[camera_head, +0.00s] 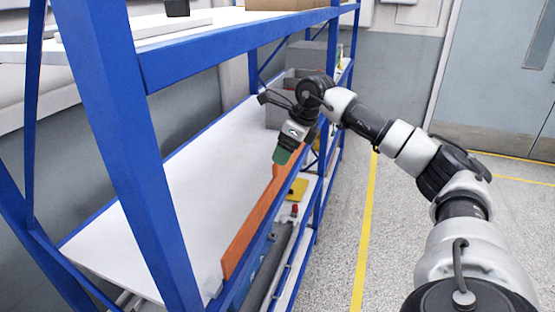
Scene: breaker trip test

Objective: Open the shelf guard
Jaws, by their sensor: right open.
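The shelf guard, a long orange panel (249,228), stands along the front edge of the white middle shelf (190,185) of the blue rack. It runs from a near lower end back toward my arm. My right gripper (282,156), with green fingertips, points down over the shelf by the far part of the panel. Its jaws are open, though the gap is hard to see from here. It looks empty, and I cannot tell if it touches the panel. My left gripper is out of view.
A blue rack post (125,150) stands close at the left. Grey bins (283,112) sit at the shelf's far end. Below are a yellow item (297,190) and a red-topped item (294,210). The floor right of the rack is open, with a yellow line (366,225).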

